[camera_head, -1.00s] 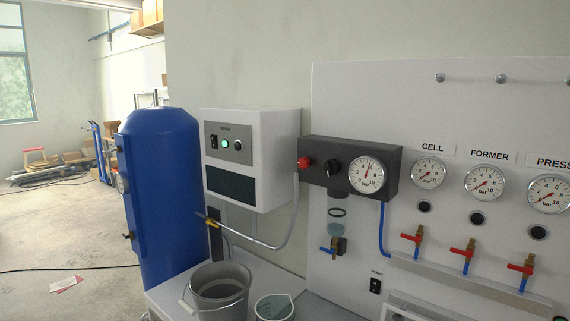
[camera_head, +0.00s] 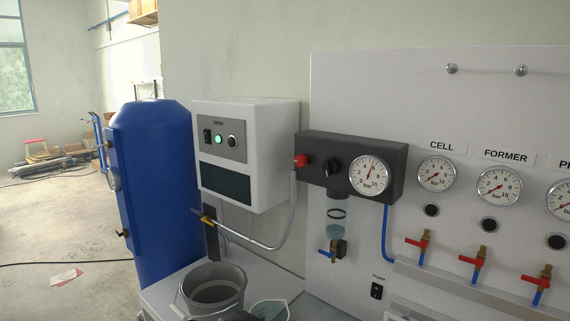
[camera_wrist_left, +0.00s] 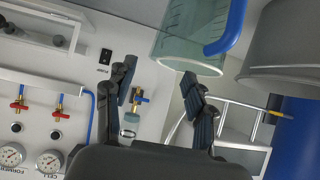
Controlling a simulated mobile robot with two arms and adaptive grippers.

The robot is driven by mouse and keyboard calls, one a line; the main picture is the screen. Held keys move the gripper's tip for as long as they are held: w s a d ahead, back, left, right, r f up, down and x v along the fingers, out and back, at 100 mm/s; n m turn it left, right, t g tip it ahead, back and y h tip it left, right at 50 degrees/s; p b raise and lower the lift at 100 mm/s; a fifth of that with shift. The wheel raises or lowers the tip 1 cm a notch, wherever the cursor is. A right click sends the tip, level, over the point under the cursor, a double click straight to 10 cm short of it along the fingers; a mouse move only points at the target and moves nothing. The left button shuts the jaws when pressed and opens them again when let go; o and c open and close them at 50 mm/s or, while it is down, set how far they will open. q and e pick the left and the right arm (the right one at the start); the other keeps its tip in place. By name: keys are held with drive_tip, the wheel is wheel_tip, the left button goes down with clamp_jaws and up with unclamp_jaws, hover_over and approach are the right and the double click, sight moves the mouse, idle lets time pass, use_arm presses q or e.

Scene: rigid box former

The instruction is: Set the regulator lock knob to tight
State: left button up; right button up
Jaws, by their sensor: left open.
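The dark grey regulator block (camera_head: 350,165) is on the white panel in the head view. It carries a red knob (camera_head: 302,160) at its left end, a black knob (camera_head: 331,166) beside it and a round gauge (camera_head: 370,174). I cannot read a lock marking on either knob. My left gripper (camera_wrist_left: 163,98) shows in the left wrist view with its two dark fingers apart and nothing between them. My right gripper is not in view.
A white dryer box (camera_head: 243,155) hangs left of the regulator, beside a blue tank (camera_head: 155,190). A grey bucket (camera_head: 212,290) and a clear jug (camera_head: 270,309) stand below. Gauges and red-handled valves (camera_head: 471,261) line the panel to the right. A filter bowl (camera_head: 335,231) hangs under the regulator.

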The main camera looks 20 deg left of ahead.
use_arm(q)
drive_tip(key=w+a+r+t+h, duration=0.15)
drive_tip(key=w+r, duration=0.25)
drive_tip(key=r, duration=0.6)
drive_tip(key=w+a+r+t, duration=0.2)
drive_tip(key=w+r+t, duration=0.1)
drive_tip(key=r, duration=0.7)
drive_tip(key=t+h, duration=0.2)
approach(299, 162)
drive_tip(key=shift+m, duration=0.3)
drive_tip(key=p+x, duration=0.2)
drive_tip(key=x, duration=0.1)
drive_tip(key=p+x, duration=0.3)
drive_tip(key=shift+w+d+r, duration=0.1)
drive_tip(key=shift+w+r, duration=0.15)
drive_tip(key=shift+w+d+f+p, duration=0.2)
drive_tip(key=shift+w+p, duration=0.15)
drive_tip(key=shift+w, duration=0.25)
drive_tip(key=shift+c, duration=0.4)
clamp_jaws()
